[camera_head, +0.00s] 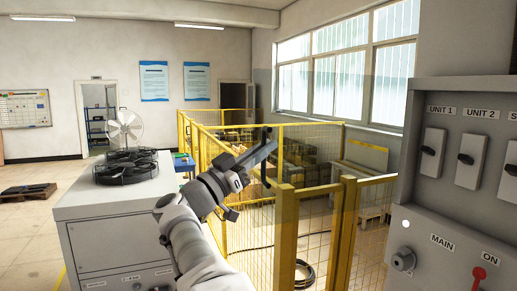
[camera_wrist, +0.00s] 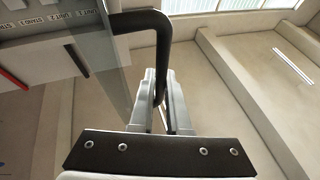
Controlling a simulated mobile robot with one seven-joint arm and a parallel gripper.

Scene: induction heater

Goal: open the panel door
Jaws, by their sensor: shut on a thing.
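The panel door is a clear, faintly tinted sheet (camera_head: 312,105), seen to the left of the grey switch panel (camera_head: 410,215) in the head view. It stands swung out from the panel, leaving the switches uncovered. In the wrist view the door (camera_wrist: 103,50) shows as a slanted glassy strip at left. Its black bent handle (camera_wrist: 151,24) runs down between my fingers. My gripper (camera_head: 267,150) is shut on the handle; the two grey fingers (camera_wrist: 160,85) lie either side of the bar. The door's hinge is not clear.
The panel carries several black rotary switches (camera_head: 433,152) and a red MAIN switch (camera_head: 479,273). Yellow mesh fencing (camera_head: 287,225) stands behind my arm. A grey cabinet with a black fan unit (camera_head: 125,166) is at left. Open floor (camera_head: 30,225) lies at far left.

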